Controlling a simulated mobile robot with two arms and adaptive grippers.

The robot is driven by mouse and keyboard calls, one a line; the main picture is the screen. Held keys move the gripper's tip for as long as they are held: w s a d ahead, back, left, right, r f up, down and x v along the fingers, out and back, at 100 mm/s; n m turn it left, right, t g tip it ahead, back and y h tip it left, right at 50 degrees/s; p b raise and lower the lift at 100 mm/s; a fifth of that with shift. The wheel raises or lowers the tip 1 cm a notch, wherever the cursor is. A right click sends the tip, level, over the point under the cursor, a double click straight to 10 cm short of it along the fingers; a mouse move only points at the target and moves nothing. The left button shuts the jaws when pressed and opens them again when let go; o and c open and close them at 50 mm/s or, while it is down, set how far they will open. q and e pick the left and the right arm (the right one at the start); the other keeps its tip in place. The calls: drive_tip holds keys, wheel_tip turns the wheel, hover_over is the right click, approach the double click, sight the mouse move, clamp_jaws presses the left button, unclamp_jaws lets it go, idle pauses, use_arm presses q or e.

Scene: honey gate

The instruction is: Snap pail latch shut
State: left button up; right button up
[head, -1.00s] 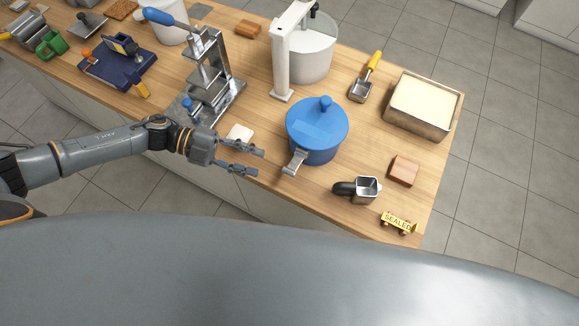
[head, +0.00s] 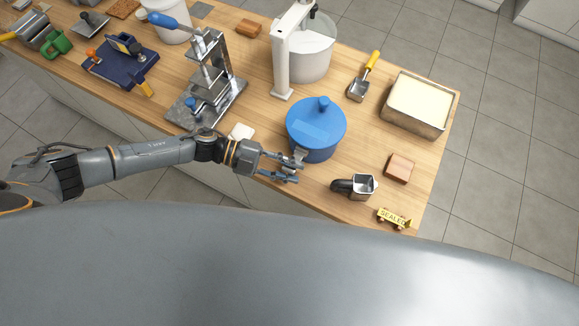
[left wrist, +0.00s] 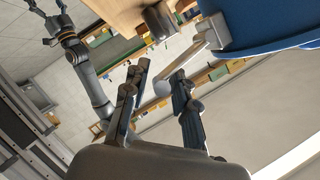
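The blue lidded pail (head: 316,132) stands on the wooden table, its round knob on top. Its metal latch (head: 299,154) is at the front left rim, partly hidden by my gripper. In the left wrist view the latch plate (left wrist: 213,33) sticks out from the pail (left wrist: 270,22), and a pale lever runs down toward my fingers. My left gripper (head: 298,170) is open at the latch, fingers apart; contact is unclear. In the left wrist view its fingertips (left wrist: 160,72) sit either side of the lever's end. My right gripper (left wrist: 43,22) appears far off there, fingers spread.
A metal scoop cup (head: 361,185), a wooden block (head: 399,168) and a yellow "SEALED" sign (head: 394,218) lie right of the pail. A white-columned pot stand (head: 283,65) is behind it. A metal press (head: 208,85) stands left. The table's front edge runs below my left gripper.

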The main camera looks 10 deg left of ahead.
use_arm(q)
clamp_jaws()
drive_tip(key=shift+s+f+b, duration=0.1)
drive_tip(key=shift+f+b, duration=0.3)
drive_tip(key=shift+b, duration=0.3)
wheel_tip(320, 180, down, 3)
drive_tip(key=m+h+b, duration=0.1)
drive_tip(key=m+b, duration=0.1)
drive_tip(key=b, duration=0.2)
drive_tip(key=m+t+b, duration=0.1)
drive_tip(key=m+b, duration=0.1)
drive_tip(key=b, duration=0.3)
drive_tip(key=shift+s+h, duration=0.1)
drive_tip(key=shift+h, duration=0.3)
drive_tip(key=shift+f+m+b, duration=0.15)
drive_tip(key=shift+m+b, duration=0.65)
drive_tip(key=shift+b, duration=0.35)
drive_tip(key=shift+h, duration=0.3)
drive_tip(key=shift+o, duration=2.1)
unclamp_jaws()
drive_tip(key=shift+w, duration=0.2)
